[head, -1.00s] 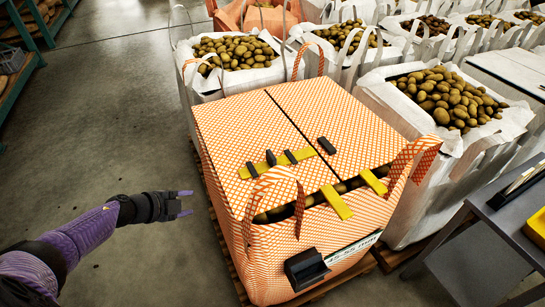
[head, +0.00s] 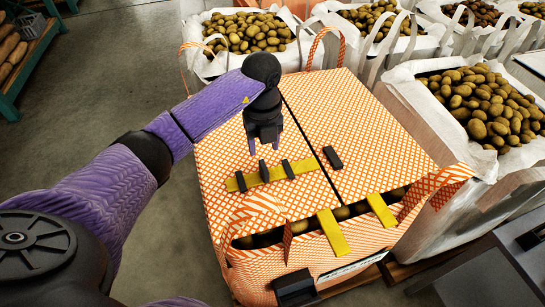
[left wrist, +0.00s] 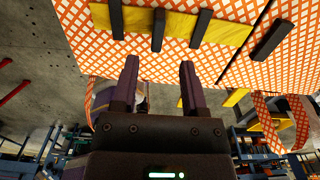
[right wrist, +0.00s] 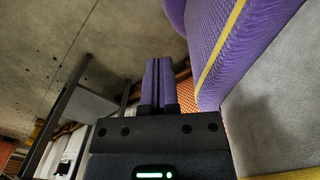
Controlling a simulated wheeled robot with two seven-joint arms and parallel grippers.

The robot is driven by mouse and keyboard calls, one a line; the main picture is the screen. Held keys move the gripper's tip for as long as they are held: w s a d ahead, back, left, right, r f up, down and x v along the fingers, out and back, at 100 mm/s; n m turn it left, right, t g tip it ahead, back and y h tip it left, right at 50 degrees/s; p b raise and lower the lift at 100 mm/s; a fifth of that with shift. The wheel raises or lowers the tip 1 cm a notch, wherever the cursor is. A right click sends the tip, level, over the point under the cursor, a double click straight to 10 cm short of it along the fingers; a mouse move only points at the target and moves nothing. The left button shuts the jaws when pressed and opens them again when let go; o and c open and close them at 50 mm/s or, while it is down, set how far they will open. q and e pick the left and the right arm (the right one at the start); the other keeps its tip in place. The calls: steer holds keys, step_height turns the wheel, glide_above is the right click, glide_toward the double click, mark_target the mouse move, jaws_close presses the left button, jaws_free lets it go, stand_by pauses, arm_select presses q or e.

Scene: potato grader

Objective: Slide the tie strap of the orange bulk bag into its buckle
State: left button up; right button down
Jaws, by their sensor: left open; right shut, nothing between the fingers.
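The orange-and-white checked bulk bag (head: 380,135) fills the middle of the head view. A yellow tie strap (head: 307,165) with several black pieces lies across its top, its right end near the slit. The black buckle (head: 332,157) sits just right of the slit, close to that end. My left gripper (head: 265,149) is open and empty above the strap, pointing down near its upright middle black piece (head: 264,171). The left wrist view shows its open fingers (left wrist: 160,80) apart from the strap (left wrist: 225,22) and buckle (left wrist: 275,38). My right gripper (right wrist: 159,82) is shut and empty.
Two more yellow straps (head: 333,232) hang over the bag's front edge, where potatoes show in a gap. White bags of potatoes (head: 484,98) stand behind and right. A dark table or machine (head: 490,265) is at lower right. The floor (head: 110,90) at left is clear.

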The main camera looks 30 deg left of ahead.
mark_target(264, 166)
arm_select(q)
steer(key=f+b, duration=0.1)
steer(key=f, duration=0.2)
steer(key=f+b, duration=0.1)
steer(key=f, duration=0.3)
steer(key=shift+s+f, duration=0.2)
steer(key=shift+f, duration=0.25)
steer(key=c, duration=0.7)
jaws_close()
arm_select(e)
steer(key=shift+g, duration=0.4)
steer(key=s+f, duration=0.1)
steer(key=s+d, duration=0.1)
steer(key=s+f, duration=0.1)
steer(key=shift+s+d+f, duration=0.2)
steer(key=shift+d+f, duration=0.05)
steer(key=shift+f, duration=0.1)
steer(key=shift+w+d, duration=0.15)
steer(key=shift+d, duration=0.2)
steer(key=shift+w, duration=0.3)
